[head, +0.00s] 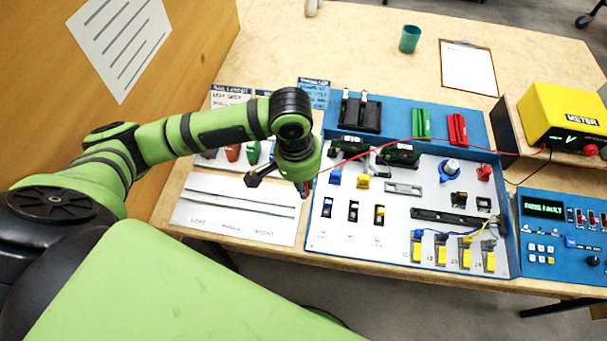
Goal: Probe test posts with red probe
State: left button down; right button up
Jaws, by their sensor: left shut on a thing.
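My left arm reaches in from the left, and its gripper (306,188) points down at the left edge of the blue-framed panel (318,232). It is shut on the red probe (311,183), of which only a small red part shows; the wrist hides the rest. A thin red lead runs from there over the panel to the yellow meter (563,115). Small coloured posts stand on the panel: a blue one (335,177), a yellow one (363,182) and a red one (484,173). I cannot tell whether the probe tip touches anything. My right gripper is out of view.
Yellow-and-grey connectors (441,254) line the panel's front. A blue console (565,235) with a green fault display stands at the right. A white marked board (238,208) lies left of the panel. A teal cup (409,39) and clipboard (468,68) are at the back.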

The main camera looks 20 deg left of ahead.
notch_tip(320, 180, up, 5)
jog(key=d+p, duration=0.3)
jog(key=p, duration=0.2)
pick_arm(q)
jog(key=d+f+m+b, duration=0.1)
jog(key=f+m, duration=0.1)
jog(key=f, duration=0.1)
jog(key=d+f+m+h+b, duration=0.1)
jog(key=d+f+m+b, duration=0.1)
jog(key=f+m, duration=0.1)
jog(key=d+f+m+h+b, duration=0.1)
jog(key=f+m+b, duration=0.1)
jog(key=f, duration=0.1)
jog(key=shift+s+d+f+m, duration=0.15)
jog(key=shift+s+f+m, duration=0.1)
jog(key=shift+s+m, duration=0.15)
jog(key=shift+f, duration=0.15)
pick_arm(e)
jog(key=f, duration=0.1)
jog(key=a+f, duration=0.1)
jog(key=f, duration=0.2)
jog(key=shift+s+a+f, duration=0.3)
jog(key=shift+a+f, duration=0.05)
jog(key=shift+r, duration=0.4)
pick_arm(q)
jog(key=shift+f, duration=0.15)
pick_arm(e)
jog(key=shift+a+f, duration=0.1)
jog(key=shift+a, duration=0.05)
